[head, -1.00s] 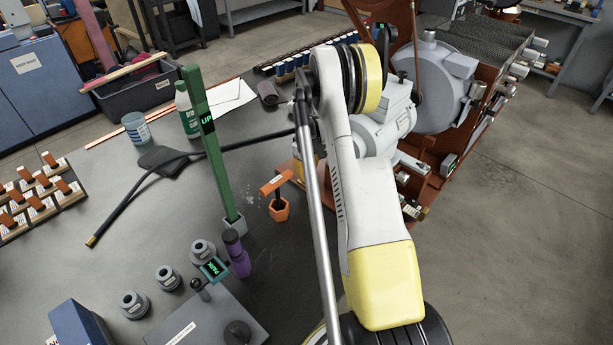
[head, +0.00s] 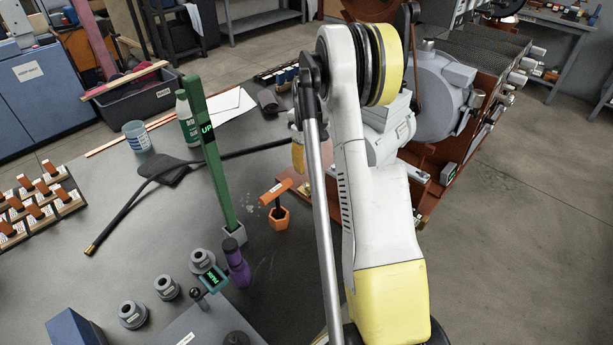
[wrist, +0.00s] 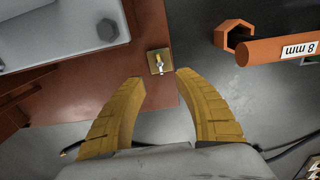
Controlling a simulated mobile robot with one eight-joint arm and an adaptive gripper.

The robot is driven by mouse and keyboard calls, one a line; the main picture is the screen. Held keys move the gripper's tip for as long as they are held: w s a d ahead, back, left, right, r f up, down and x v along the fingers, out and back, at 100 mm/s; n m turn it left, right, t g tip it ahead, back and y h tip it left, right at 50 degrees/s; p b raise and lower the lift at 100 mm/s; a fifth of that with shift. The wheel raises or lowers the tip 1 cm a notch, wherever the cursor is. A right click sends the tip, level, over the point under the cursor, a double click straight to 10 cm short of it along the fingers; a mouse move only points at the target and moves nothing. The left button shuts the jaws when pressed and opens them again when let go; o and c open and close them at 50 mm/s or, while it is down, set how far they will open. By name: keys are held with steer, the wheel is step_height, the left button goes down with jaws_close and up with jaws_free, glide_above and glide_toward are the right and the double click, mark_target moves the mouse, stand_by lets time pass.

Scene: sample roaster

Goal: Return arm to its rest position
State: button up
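My gripper (wrist: 160,80) shows in the wrist view as two yellow curved fingers, spread apart with nothing between them. It hangs over the edge of the roaster's red-brown base (wrist: 145,25) and the grey table. A small brass square with a fitting (wrist: 158,62) lies on the base just beyond the fingertips. In the head view my white and yellow arm hides most of the gripper; only a bit of a yellow finger shows left of the arm.
The roaster (head: 435,95) stands right of my arm. An orange hex holder with an 8 mm tool (head: 279,217), a tall green post (head: 208,150), a purple bottle (head: 238,268) and several grey weights (head: 133,314) stand left. A black hose (head: 130,205) lies on the table (head: 75,280).

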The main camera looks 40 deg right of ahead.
steer(key=shift+r, duration=1.1)
steer(key=s+a+r+t+h, duration=0.1)
steer(key=s+a+r+t, duration=0.25)
steer(key=a+r, duration=1.35)
steer(key=s+a+r+t+y, duration=0.1)
steer(key=s+a+t, duration=0.2)
steer(key=s+a, duration=1.3)
steer(key=shift+s+a+m+t, duration=0.35)
steer(key=shift+a+m, duration=0.05)
steer(key=shift+a, duration=0.35)
